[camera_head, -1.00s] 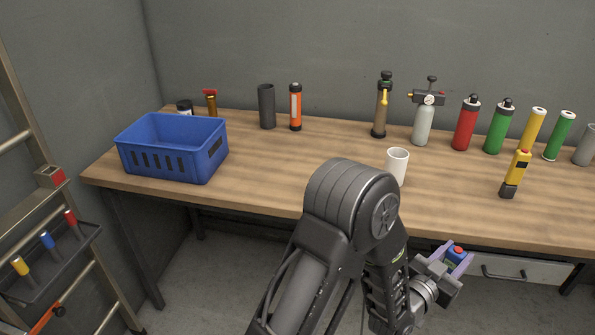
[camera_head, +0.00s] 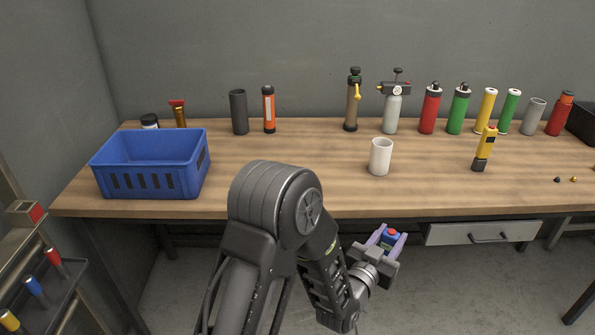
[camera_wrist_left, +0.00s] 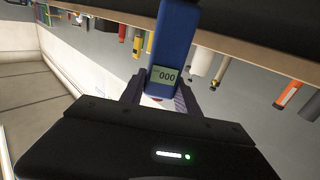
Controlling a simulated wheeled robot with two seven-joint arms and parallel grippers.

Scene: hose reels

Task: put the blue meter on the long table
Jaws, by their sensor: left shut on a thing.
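The blue meter (camera_wrist_left: 174,45) is held in my left gripper (camera_wrist_left: 160,95), with its small display reading 000 facing the wrist camera. In the head view the left gripper (camera_head: 390,243) is shut on the meter (camera_head: 389,237), whose red and blue end shows between the purple fingers. The gripper is in front of the long table (camera_head: 300,188), below the level of its top and near its front edge. Most of the meter is hidden in the head view. My right gripper is not in view.
A blue crate (camera_head: 150,182) stands at the table's left end. A white cup (camera_head: 380,157) and a yellow tool (camera_head: 484,150) stand nearer the front. Several bottles and cylinders line the back. The table's front middle, between crate and cup, is clear. A drawer (camera_head: 482,234) hangs under the table.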

